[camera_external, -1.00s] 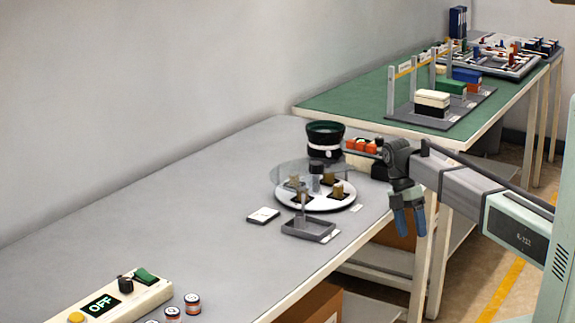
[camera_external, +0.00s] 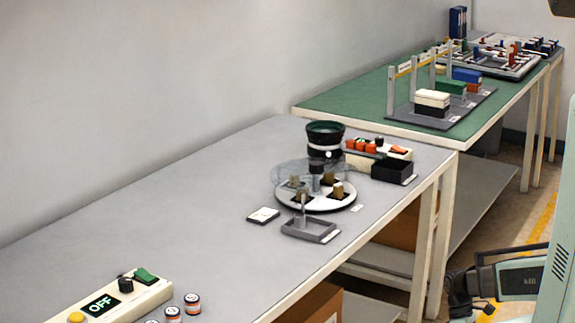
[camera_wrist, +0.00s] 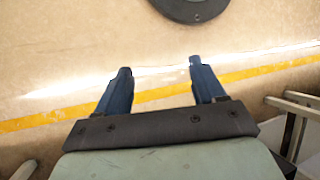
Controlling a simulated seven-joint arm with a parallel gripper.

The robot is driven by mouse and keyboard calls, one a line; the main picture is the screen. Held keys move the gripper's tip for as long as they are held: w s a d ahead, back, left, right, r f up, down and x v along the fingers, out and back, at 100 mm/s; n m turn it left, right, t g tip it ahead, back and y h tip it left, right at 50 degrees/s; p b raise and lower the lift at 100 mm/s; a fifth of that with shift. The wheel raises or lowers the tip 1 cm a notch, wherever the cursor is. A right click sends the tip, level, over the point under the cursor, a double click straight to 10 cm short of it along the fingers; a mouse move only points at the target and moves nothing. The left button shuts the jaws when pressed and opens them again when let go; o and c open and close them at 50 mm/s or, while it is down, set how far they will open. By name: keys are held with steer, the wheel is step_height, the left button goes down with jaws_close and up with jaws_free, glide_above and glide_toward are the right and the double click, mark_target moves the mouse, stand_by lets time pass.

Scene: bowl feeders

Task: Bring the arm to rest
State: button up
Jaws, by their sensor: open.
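My gripper (camera_wrist: 158,85) shows in the wrist view with its two blue fingers spread apart and nothing between them. It hangs over bare floor with a yellow line. In the external view my wrist is folded low at the lower right, clear of the tables, and the fingers are mostly out of sight there. The bowl feeder (camera_external: 325,142), a dark bowl with a white band, stands on the grey table (camera_external: 150,195). In front of it is a round white dial plate (camera_external: 316,205) with several brass-coloured parts under a clear cover.
A control box reading OFF (camera_external: 102,305) and small jars (camera_external: 192,304) sit at the table's near end. A grey tray (camera_external: 309,230) and a black bin (camera_external: 391,170) stand near the dial. A green table (camera_external: 350,105) with fixtures stands behind. Floor beside the tables is free.

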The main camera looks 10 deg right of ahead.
steer(key=s+d+f+m, duration=0.1)
steer(key=s+f+m, duration=0.1)
steer(key=s, duration=0.6)
steer(key=s+d+f+m, duration=0.1)
steer(key=s+f+m, duration=0.2)
steer(key=s, duration=0.5)
steer(key=s+d+f+m+g+y, duration=0.1)
steer(key=s+f+m, duration=0.1)
steer(key=s+m, duration=0.3)
steer(key=s, duration=0.3)
steer(key=shift+d+f, duration=0.2)
steer(key=shift+d, duration=0.05)
